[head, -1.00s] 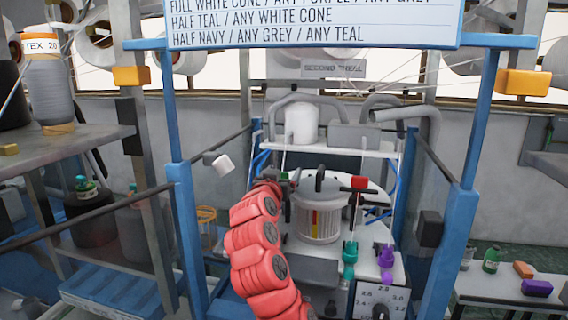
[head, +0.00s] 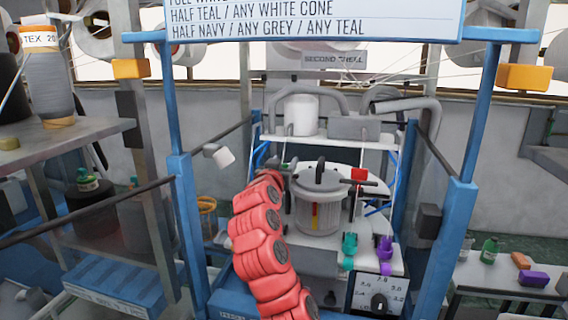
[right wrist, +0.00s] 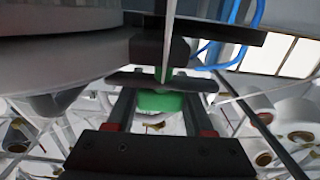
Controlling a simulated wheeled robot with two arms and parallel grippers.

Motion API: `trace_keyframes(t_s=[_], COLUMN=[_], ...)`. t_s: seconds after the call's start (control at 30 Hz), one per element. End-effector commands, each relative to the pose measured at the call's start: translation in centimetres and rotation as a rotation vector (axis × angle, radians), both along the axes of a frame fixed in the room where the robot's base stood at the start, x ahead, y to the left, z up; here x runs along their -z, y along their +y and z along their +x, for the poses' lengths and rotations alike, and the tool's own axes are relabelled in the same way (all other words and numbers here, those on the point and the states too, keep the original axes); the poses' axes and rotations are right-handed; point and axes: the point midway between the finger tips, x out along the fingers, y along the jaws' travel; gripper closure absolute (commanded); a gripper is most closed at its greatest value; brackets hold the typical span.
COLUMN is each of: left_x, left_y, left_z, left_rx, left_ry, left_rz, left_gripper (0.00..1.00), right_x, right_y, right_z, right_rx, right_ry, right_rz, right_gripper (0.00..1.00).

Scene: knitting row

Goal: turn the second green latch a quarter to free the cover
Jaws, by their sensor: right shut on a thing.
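The round grey cover (head: 318,181) with a black handle sits on top of the ribbed cylinder (head: 318,212) in the middle of the machine. My right gripper (head: 276,168), at the end of the red arm, is at the left edge of the cover, small and partly hidden in the head view. In the right wrist view my right gripper (right wrist: 157,98) is shut on the green latch (right wrist: 165,102), which lies between its two dark fingers. A dark bar crosses just beyond the fingers. My left gripper is not in view.
A red latch (head: 358,174) stands at the cover's right. Teal (head: 349,245) and purple (head: 384,249) pieces stand in front, above a dial (head: 379,301). Blue posts (head: 183,200) flank the machine. White tubes and a shelf (head: 330,140) are behind.

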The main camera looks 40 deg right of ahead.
Motion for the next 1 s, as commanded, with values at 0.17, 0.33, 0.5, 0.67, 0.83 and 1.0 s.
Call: trace_keyframes(t_s=[0.17,0.33,0.5,0.67,0.83,1.0], left_x=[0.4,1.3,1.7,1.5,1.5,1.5], left_y=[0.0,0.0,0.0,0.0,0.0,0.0], left_z=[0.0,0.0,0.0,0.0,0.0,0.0], left_rx=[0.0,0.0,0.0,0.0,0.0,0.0], left_ry=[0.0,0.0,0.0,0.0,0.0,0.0], left_rz=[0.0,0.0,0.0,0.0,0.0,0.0], left_gripper=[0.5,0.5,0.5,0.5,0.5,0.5], right_x=[0.0,0.1,0.2,0.3,0.1,0.0], right_y=[0.0,-0.2,-0.7,-0.8,-0.7,-0.6], right_z=[0.0,-0.2,-0.6,-0.8,-1.0,-1.1], right_rx=[0.024,0.13,0.249,0.342,0.392,0.399], right_ry=[-0.007,-0.01,-0.004,0.004,0.001,0.001], right_rz=[0.003,0.008,0.014,0.014,0.004,0.001], right_gripper=[1.0,1.0,1.0,1.0,1.0,1.0])
